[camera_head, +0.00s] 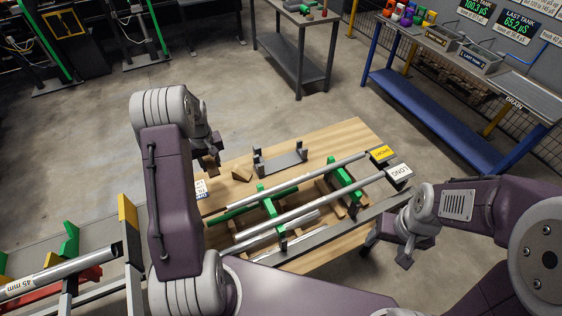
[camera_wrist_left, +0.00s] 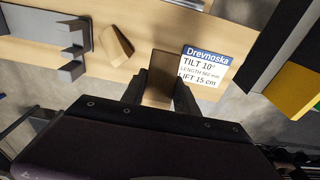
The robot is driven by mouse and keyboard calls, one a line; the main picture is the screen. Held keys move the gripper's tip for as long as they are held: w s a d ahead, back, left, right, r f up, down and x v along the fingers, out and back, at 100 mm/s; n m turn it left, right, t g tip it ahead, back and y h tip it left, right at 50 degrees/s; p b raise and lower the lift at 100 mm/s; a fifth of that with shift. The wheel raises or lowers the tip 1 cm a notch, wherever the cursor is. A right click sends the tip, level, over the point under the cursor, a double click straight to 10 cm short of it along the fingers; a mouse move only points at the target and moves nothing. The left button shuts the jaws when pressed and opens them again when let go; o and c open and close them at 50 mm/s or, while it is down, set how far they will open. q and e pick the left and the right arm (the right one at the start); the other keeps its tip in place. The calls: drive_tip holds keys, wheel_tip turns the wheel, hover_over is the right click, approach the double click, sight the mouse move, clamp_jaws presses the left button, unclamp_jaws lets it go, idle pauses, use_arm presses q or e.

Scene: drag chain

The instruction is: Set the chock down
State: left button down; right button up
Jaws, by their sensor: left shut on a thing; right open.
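My left gripper (camera_head: 211,170) is shut on a brown wooden chock. In the left wrist view the chock (camera_wrist_left: 160,75) sits between the two dark fingers (camera_wrist_left: 160,92), over or near the table edge beside a printed label; whether it touches the wood cannot be told. A second wooden chock (camera_head: 242,173) lies on the wooden table (camera_head: 345,135), just right of the gripper; it also shows in the left wrist view (camera_wrist_left: 117,45). My right gripper (camera_head: 385,252) is open and empty at the table's right front edge.
The Drevnoska label (camera_wrist_left: 205,68) lies beside the held chock. A rack with a pipe (camera_head: 60,272) stands left.

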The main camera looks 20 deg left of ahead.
use_arm(q)
drive_tip(key=shift+w+a+f, duration=0.1)
drive_tip(key=shift+f, duration=0.1)
hover_over(218, 184)
wheel_tip(218, 184, down, 6)
drive_tip(key=shift+r+p, duration=0.15)
drive_tip(key=shift+p, duration=0.2)
wheel_tip(218, 184, down, 4)
drive_tip(key=shift+r, duration=0.2)
drive_tip(key=shift+f, duration=0.35)
drive_tip(key=c, duration=0.9)
unclamp_jaws()
